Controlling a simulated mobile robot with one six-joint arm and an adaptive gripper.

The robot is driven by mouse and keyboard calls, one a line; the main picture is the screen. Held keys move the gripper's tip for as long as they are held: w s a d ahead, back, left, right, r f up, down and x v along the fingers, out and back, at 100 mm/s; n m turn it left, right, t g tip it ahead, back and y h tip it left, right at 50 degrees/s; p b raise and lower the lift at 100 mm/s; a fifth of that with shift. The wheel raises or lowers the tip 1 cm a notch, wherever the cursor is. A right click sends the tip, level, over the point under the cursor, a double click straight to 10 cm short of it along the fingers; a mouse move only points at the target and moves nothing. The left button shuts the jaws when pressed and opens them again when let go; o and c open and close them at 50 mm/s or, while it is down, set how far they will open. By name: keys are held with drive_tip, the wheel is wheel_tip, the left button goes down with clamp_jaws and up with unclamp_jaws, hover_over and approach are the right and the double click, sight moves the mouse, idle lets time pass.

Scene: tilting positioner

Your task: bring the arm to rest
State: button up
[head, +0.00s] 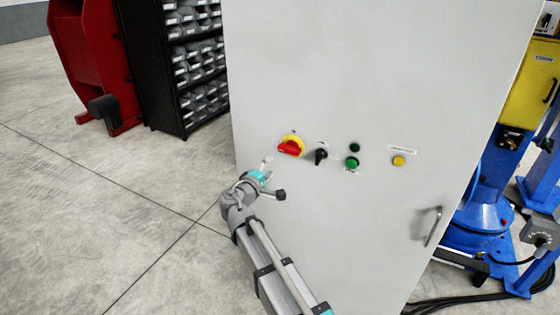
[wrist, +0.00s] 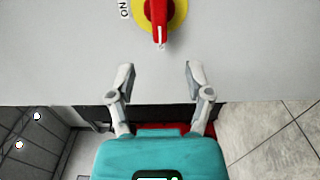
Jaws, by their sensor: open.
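My gripper (wrist: 159,72) is open and empty in the wrist view, its two fingers apart. In that view it is in front of the lower edge of a grey cabinet panel, below the red and yellow rotary switch (wrist: 160,15), without visible contact. In the head view my gripper (head: 267,167) is at the left side of the grey cabinet (head: 370,70), left of and below the same red and yellow switch (head: 291,146). My arm reaches up from the bottom of the picture in front of the cabinet.
The cabinet front also carries a black selector (head: 321,155), a green button (head: 352,162), a yellow button (head: 398,161) and a door handle (head: 431,226). A bin shelf (head: 190,70) stands behind left. A blue and yellow machine (head: 480,200) is at right. Floor at left is clear.

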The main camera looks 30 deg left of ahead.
drive_tip(key=w+d+f+m+g+h, duration=0.2)
drive_tip(key=d+f+m+g, duration=0.15)
drive_tip(key=d, duration=0.75)
drive_tip(key=w+d+f+m+g+h, duration=0.2)
drive_tip(key=d+f+m, duration=0.15)
drive_tip(key=d, duration=0.75)
drive_tip(key=w+d+f+m+g+h, duration=0.2)
drive_tip(key=d+f+m+g, duration=0.15)
drive_tip(key=d, duration=0.75)
drive_tip(key=s+d+f+m+g+y, duration=0.3)
drive_tip(key=s+d, duration=0.4)
drive_tip(key=d, duration=0.4)
drive_tip(key=s+d+f+m+g+y, duration=0.3)
drive_tip(key=s+d, duration=0.5)
drive_tip(key=d, duration=0.3)
wheel_tip(320, 180, down, 2)
drive_tip(key=m+g, duration=0.1)
drive_tip(key=g, duration=0.2)
drive_tip(key=shift+d+m, duration=0.35)
drive_tip(key=shift+d, duration=0.05)
drive_tip(key=shift+c, duration=0.6)
